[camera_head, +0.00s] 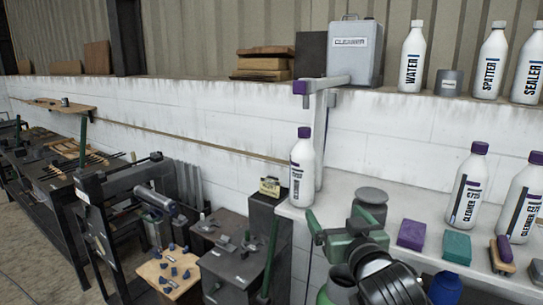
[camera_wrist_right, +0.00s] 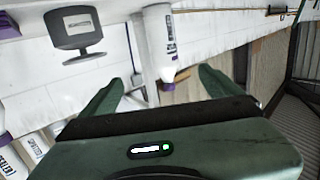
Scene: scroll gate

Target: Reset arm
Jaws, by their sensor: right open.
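My right gripper (camera_head: 335,224) shows at the lower middle of the head view, with its green fingers spread and nothing between them. In the right wrist view the open gripper (camera_wrist_right: 160,88) shows its two fingers wide apart. A white bottle with a purple cap (camera_head: 302,170) stands upright on the white counter's left end, beyond the gripper. It also shows in the wrist view (camera_wrist_right: 160,40), upside down, between the fingers in the picture but apparently apart from them. My left gripper is not in view.
The white counter (camera_head: 343,188) holds a grey lidded container (camera_head: 370,203), purple (camera_head: 411,234) and teal (camera_head: 457,245) blocks, a brush (camera_head: 502,254) and cleaner bottles (camera_head: 467,190). A post (camera_head: 320,140) rises behind the near bottle. Metal blocks (camera_head: 232,271) and workbenches fill the left.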

